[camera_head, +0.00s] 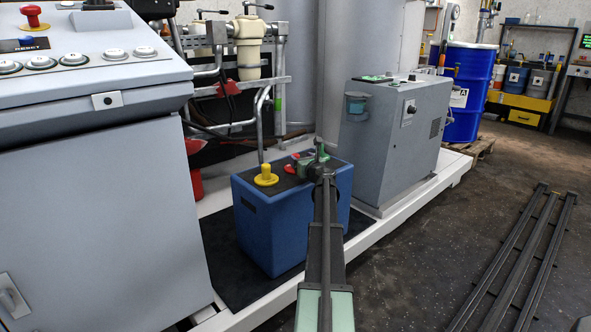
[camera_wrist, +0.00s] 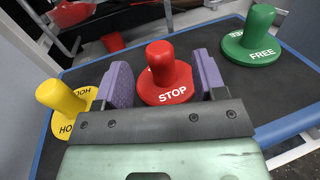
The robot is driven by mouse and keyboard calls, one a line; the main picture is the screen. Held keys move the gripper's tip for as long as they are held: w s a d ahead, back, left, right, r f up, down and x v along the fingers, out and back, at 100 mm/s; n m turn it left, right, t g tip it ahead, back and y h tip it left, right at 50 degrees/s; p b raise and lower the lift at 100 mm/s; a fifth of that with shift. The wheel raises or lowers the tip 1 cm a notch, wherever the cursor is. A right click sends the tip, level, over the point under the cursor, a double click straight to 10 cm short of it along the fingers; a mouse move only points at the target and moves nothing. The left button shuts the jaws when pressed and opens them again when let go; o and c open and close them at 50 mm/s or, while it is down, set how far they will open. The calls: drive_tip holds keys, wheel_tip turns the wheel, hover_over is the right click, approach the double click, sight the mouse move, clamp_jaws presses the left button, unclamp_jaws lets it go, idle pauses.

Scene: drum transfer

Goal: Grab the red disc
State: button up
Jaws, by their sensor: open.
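The red disc (camera_wrist: 168,90), marked STOP, lies with its upright red knob on the black top of a blue box (camera_head: 285,225). In the wrist view my gripper (camera_wrist: 161,76) is open, with one purple-padded finger on each side of the red disc and its knob. I cannot tell whether either finger touches it. In the head view my gripper (camera_head: 313,170) is over the box and partly covers the red disc (camera_head: 294,163).
A yellow disc (camera_wrist: 75,105) with a knob is close to the left finger. A green disc (camera_wrist: 250,45), marked FREE, stands to the right, apart from the right finger. A grey control console (camera_head: 90,190) and a grey cabinet (camera_head: 395,140) flank the box.

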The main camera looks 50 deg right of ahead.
drive_tip(key=x, duration=0.6)
drive_tip(key=shift+w+d, duration=0.1)
drive_tip(key=shift+w, duration=0.25)
drive_tip(key=shift+c, duration=0.4)
drive_tip(key=c, duration=1)
